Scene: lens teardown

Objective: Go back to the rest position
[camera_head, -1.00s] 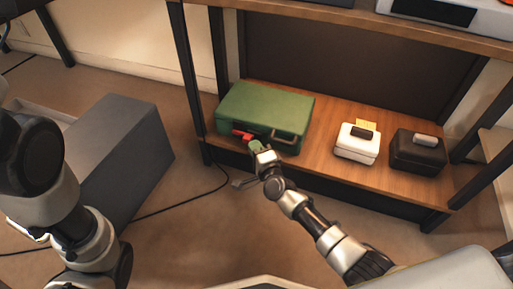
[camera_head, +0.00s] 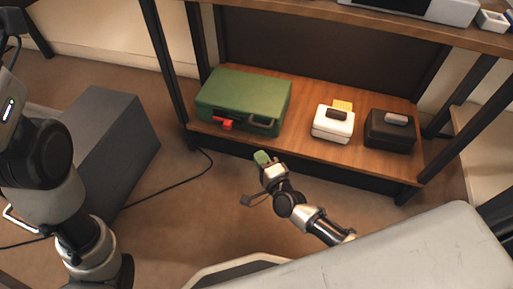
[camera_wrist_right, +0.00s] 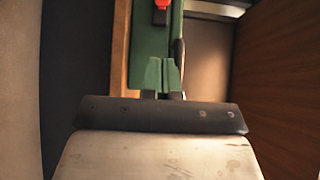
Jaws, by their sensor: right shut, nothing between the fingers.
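My right gripper (camera_head: 262,158) is in front of the low wooden shelf, below the green case, and apart from it. Its green fingertips are closed together with nothing between them. The right wrist view shows the same closed fingertips (camera_wrist_right: 160,75) from behind, with the green case (camera_wrist_right: 151,35) and its red latch (camera_wrist_right: 160,12) beyond them. My left arm stands at the left edge of the head view, and its gripper is out of the picture.
On the shelf (camera_head: 300,138) are the green case (camera_head: 243,98), a white box (camera_head: 333,125) and a black box (camera_head: 389,131). A grey box (camera_head: 100,135) stands on the floor at the left. A black cable (camera_head: 180,192) lies on the floor.

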